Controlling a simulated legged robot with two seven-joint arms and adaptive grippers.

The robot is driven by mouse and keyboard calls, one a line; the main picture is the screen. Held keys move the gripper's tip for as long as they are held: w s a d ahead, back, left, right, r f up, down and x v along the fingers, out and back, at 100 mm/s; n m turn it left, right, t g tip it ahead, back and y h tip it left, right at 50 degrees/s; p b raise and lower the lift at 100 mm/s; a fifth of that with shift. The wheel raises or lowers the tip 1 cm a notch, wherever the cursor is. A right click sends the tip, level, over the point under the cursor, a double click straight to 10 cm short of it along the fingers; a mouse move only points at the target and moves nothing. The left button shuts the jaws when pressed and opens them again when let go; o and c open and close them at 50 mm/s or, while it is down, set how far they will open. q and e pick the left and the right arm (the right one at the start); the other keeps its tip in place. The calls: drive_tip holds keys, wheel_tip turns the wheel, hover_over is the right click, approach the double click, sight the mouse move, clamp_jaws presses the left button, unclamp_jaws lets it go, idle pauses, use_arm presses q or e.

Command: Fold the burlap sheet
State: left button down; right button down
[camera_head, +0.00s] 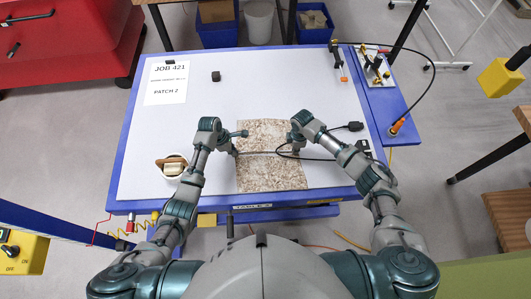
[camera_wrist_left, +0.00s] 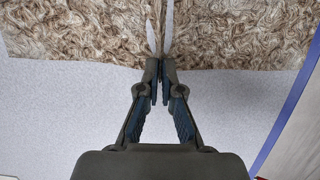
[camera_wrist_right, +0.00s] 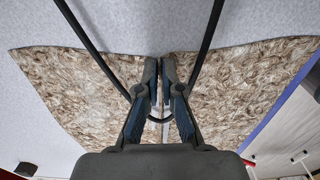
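The brown mottled burlap sheet (camera_head: 270,177) lies near the table's front middle, with a narrow raised line across it from left to right. My left gripper (camera_head: 236,153) is at its left edge. In the left wrist view, the fingertips (camera_wrist_left: 161,68) are nearly together on a thin ridge of the sheet (camera_wrist_left: 70,35). My right gripper (camera_head: 296,151) is at the opposite edge. In the right wrist view, its fingertips (camera_wrist_right: 159,66) are close together where the sheet (camera_wrist_right: 80,95) rises to a peak between them. The pinched cloth there is mostly hidden.
A black cable with a plug (camera_head: 355,126) loops beside my right gripper and over the sheet. A white bowl of tools (camera_head: 172,168) stands at left. A dark block (camera_head: 216,76), a paper sign (camera_head: 167,83) and orange-tipped tools (camera_head: 338,62) lie farther back.

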use_arm(q)
drive_tip(key=shift+s+d+f, duration=0.2)
drive_tip(key=shift+s+d, duration=0.05)
drive_tip(key=shift+d, duration=0.45)
use_arm(e)
drive_tip(key=shift+s+d+f, duration=0.1)
drive_tip(key=shift+d+f, duration=0.15)
drive_tip(key=shift+d, duration=0.4)
use_arm(q)
drive_tip(key=shift+a, duration=0.1)
use_arm(e)
drive_tip(key=shift+a, duration=0.15)
use_arm(q)
drive_tip(key=shift+a, duration=0.2)
use_arm(e)
drive_tip(key=shift+a, duration=0.2)
